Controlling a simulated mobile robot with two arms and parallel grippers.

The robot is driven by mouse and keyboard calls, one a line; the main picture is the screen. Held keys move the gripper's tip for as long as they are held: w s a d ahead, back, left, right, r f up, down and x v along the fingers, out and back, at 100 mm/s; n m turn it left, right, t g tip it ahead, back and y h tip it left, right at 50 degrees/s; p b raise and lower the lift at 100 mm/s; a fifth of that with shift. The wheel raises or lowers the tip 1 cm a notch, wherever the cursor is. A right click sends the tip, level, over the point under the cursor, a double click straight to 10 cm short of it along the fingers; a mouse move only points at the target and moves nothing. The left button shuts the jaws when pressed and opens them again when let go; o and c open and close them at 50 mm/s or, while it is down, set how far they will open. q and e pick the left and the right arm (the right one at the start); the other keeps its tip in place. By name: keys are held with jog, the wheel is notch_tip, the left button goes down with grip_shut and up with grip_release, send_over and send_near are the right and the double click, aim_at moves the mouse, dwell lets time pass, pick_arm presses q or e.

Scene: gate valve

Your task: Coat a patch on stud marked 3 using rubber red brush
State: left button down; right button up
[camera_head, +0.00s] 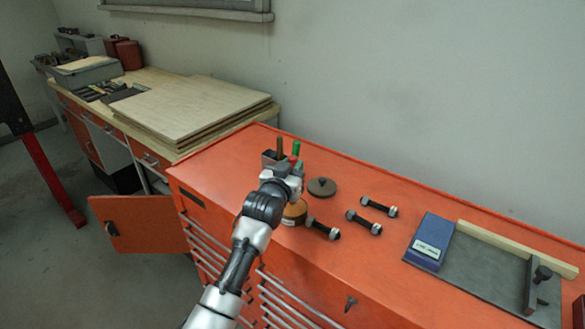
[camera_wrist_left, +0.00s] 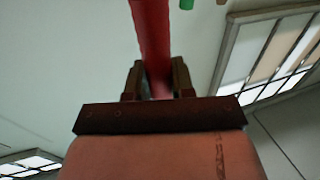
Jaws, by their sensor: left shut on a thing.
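My left gripper (camera_head: 290,174) is over the left part of the orange cabinet top. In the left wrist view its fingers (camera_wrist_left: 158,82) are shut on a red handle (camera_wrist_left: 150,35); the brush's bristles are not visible. Three dark studs with light nuts lie on the cabinet: a near one (camera_head: 323,228), a middle one (camera_head: 364,222) and a far one (camera_head: 379,207). No number is readable on them. A round brown tin (camera_head: 296,212) is partly hidden by my gripper. Its dark lid (camera_head: 322,187) lies beside it. My right gripper is not in view.
A grey holder (camera_head: 268,158) with a brown handle (camera_head: 280,146) and a green handle (camera_head: 296,148) stands behind my gripper.

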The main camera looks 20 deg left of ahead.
aim_at(292, 157)
pick_arm(q)
jog(key=shift+r+p, duration=2.25)
jog(key=shift+r, duration=0.6)
jog(key=shift+f, duration=0.1)
